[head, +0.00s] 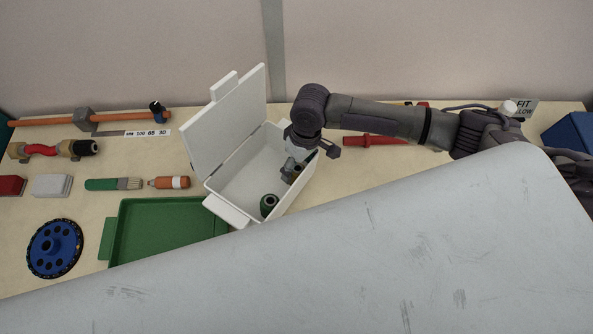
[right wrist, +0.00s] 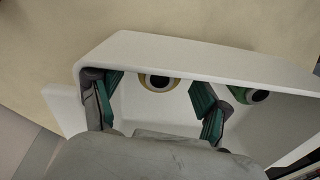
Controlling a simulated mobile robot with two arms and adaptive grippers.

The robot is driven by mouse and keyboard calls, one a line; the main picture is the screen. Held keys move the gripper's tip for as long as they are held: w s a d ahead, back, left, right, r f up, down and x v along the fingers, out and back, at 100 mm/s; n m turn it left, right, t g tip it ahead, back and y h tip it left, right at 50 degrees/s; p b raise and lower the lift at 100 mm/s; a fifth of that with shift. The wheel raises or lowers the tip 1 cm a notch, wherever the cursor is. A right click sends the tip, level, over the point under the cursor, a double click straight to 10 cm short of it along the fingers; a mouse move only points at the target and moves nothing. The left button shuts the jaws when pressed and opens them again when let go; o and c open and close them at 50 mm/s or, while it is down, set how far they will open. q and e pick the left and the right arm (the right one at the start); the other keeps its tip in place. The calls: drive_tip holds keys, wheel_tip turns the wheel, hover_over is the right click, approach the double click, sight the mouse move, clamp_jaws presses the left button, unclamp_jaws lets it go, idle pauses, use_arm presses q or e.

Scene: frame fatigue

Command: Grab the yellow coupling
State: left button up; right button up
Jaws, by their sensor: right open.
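The yellow coupling (right wrist: 158,82) shows in the right wrist view as a yellow ring with a dark bore, inside the white box (right wrist: 160,51). My right gripper (right wrist: 160,92) is open, with its teal-padded fingers apart on either side of the coupling in that view; I cannot tell whether they touch it. In the head view the right gripper (head: 293,168) reaches down into the open white box (head: 233,188) and mostly hides what is under it. A green coupling (head: 269,205) stands in the box nearer the front, and also shows in the right wrist view (right wrist: 250,96). My left gripper is not in view.
The box's raised lid (head: 226,122) stands at its left. A green tray (head: 165,232) lies front left of the box, and a blue wheel (head: 54,248) beyond it. A red tool (head: 372,141) lies right of the box. A large grey surface hides the lower right.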

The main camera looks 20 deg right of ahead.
wheel_tip(320, 180, down, 2)
drive_tip(key=shift+a, duration=0.15)
drive_tip(key=c, duration=1.2)
